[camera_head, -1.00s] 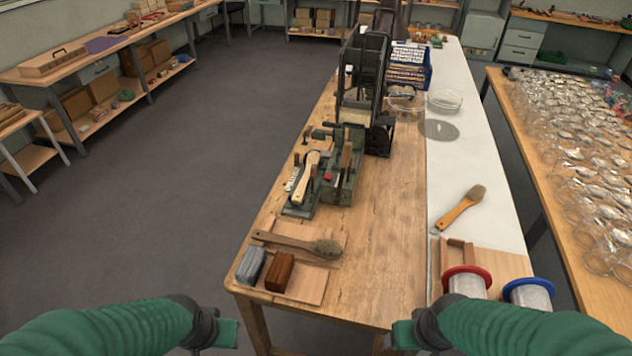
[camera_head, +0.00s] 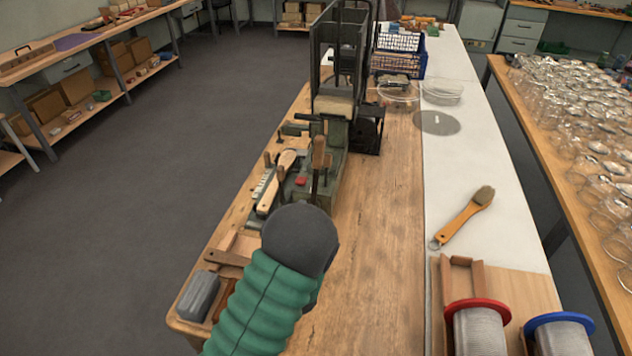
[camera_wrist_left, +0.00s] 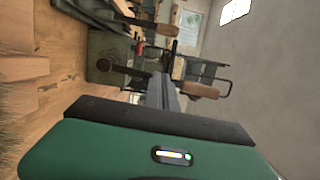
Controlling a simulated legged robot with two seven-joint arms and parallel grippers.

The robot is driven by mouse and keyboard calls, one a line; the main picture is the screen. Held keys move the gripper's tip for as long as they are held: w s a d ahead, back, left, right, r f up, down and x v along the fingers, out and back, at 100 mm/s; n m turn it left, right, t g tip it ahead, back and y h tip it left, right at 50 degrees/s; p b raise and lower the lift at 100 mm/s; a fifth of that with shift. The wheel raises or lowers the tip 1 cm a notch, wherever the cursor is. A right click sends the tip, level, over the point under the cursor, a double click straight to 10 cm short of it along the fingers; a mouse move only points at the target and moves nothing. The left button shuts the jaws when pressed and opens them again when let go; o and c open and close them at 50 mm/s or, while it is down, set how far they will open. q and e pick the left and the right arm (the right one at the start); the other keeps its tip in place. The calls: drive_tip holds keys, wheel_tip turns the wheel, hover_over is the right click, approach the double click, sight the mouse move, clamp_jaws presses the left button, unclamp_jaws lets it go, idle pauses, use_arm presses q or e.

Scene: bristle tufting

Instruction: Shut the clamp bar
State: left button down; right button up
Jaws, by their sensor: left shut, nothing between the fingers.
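A green clamping fixture (camera_head: 332,158) stands on the wooden bench. It has an upright wooden handle (camera_head: 319,152) and a red knob (camera_head: 300,181). A pale wooden brush body (camera_head: 275,185) sits at its left side. I cannot clearly tell the clamp bar from the other metal parts. In the left wrist view, wooden handles (camera_wrist_left: 201,90) and dark metal rods lie close beyond my left gripper (camera_wrist_left: 163,86), which is shut and empty. My left arm hides that gripper and part of the fixture's near end in the head view. My right gripper is out of view.
A grey block (camera_head: 199,295) lies at the bench's near left corner. A tall dark machine (camera_head: 340,60) stands behind the fixture. A loose brush (camera_head: 465,215) and wire spools (camera_head: 478,325) are at the right. The bench right of the fixture is clear.

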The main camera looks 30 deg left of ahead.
sight(281, 185)
use_arm(q)
drive_tip(key=w+a+p, duration=0.1)
drive_tip(key=w+a, duration=0.6)
drive_tip(key=a, duration=0.2)
drive_tip(key=shift+w+r, duration=0.2)
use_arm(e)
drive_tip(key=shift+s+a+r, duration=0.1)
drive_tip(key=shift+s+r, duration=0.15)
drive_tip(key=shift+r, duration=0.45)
use_arm(q)
drive_tip(key=shift+d, duration=0.1)
